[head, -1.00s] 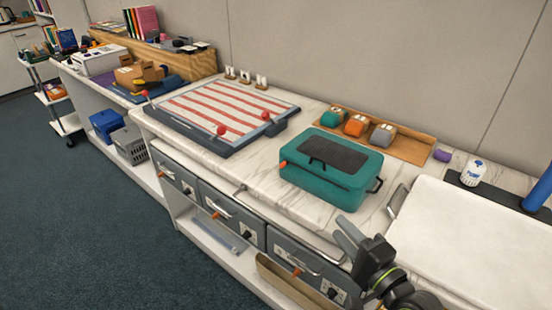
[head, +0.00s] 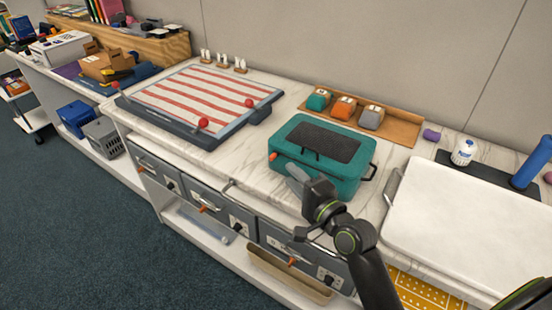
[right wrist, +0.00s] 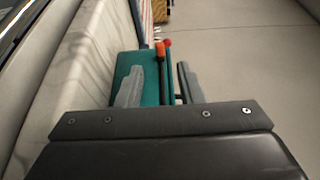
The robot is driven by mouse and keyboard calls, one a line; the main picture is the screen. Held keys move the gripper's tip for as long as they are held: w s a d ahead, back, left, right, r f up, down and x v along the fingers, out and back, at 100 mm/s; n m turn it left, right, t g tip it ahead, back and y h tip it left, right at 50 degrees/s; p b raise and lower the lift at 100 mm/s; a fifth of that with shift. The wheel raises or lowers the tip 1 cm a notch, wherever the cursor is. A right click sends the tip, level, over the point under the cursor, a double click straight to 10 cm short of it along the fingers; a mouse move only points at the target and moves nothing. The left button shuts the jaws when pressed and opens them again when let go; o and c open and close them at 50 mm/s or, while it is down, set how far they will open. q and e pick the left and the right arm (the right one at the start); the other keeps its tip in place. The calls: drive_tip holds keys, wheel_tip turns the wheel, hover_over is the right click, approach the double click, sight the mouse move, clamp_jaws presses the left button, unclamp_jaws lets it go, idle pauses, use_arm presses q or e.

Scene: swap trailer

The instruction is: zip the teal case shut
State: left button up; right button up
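The teal case (head: 345,172) lies on the marble counter, its lid down, with a dark panel (head: 324,143) on top and a black handle on its right end. An orange tab (head: 272,156) sticks out at its left end. Whether the zip is closed cannot be made out. My right gripper (head: 298,178) is at the front left of the case, overlapping its front wall in the head view. My left gripper is not in view.
A red-striped board (head: 200,98) with red-knobbed levers lies left of the case. A wooden tray (head: 400,128) with teal, orange and grey items is behind. A white-topped panel (head: 470,215) is at right. Grey drawers (head: 220,212) are below the counter. Bare marble lies left of the case.

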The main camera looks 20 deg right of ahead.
sight(274, 158)
drive_tip(key=x, duration=0.7)
drive_tip(key=shift+w+a, duration=0.15)
drive_tip(key=shift+w, duration=0.2)
clamp_jaws()
